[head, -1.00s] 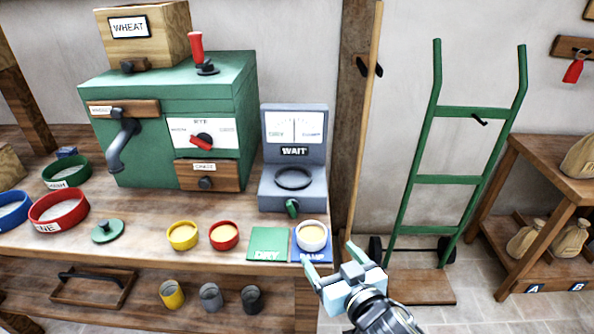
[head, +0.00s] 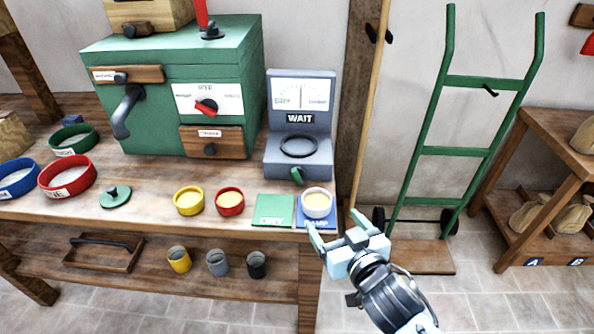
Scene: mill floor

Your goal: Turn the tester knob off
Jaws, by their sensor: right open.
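The tester (head: 281,88) is a grey box at the right end of the bench, with a DRY/DAMP dial and a WAIT sign (head: 300,118). Its green knob (head: 297,175) sits low on the front, and an empty dark ring (head: 298,146) lies on its ledge. My right gripper (head: 329,235) is open and empty, below and right of the knob, by the bench's front right corner. It is apart from the knob. My left gripper is not in view.
A white-rimmed cup (head: 317,203) stands on the blue DAMP card, beside the green DRY card (head: 272,209). Yellow (head: 188,201) and red (head: 230,202) cups stand left of them. A green hand truck (head: 466,151) leans right of the post.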

